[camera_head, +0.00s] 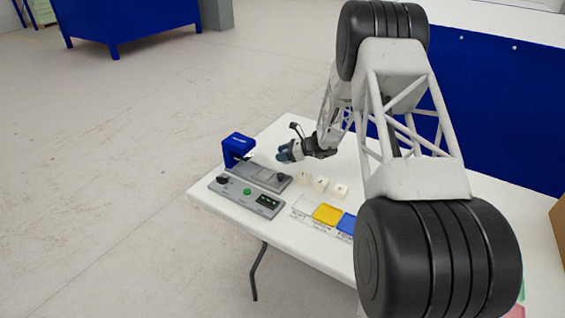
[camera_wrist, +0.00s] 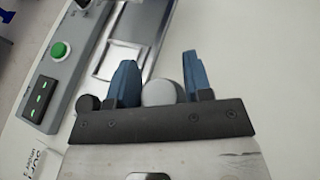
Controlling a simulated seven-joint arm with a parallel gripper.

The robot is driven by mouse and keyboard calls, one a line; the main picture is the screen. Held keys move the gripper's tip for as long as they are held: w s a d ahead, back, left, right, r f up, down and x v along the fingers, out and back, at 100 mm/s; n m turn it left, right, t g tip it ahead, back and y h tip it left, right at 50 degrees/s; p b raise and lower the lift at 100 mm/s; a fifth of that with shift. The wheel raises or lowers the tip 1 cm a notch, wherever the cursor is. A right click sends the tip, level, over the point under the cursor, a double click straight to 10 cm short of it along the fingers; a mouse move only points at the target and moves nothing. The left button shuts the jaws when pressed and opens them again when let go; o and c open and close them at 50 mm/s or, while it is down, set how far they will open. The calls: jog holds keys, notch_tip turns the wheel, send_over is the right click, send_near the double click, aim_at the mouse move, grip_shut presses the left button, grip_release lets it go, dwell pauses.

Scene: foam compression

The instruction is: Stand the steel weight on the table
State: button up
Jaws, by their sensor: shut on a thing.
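In the wrist view my gripper (camera_wrist: 160,75) has its two blue fingers on either side of a light grey rounded thing, the steel weight (camera_wrist: 160,93), and is shut on it. Only the weight's rounded end shows; the rest is hidden behind the dark gripper body. In the head view my gripper (camera_head: 284,154) is over the white table (camera_head: 275,238), just behind the grey test fixture. The weight cannot be made out there. Whether it touches the table cannot be told.
The fixture has a blue upright (camera_head: 238,147), a metal plate (camera_head: 258,171) and a dark knob (camera_head: 283,178). A control panel (camera_head: 232,194) with a green button lies in front. The table's back-left part looks clear.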

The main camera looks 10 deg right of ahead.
jog(key=shift+f, duration=0.1)
jog(key=shift+f, duration=1.9)
jog(key=o, duration=1.2)
jog(key=shift+f, duration=0.15)
jog(key=v, duration=1.2)
jog(key=shift+r, duration=0.25)
jog(key=shift+a, duration=0.1)
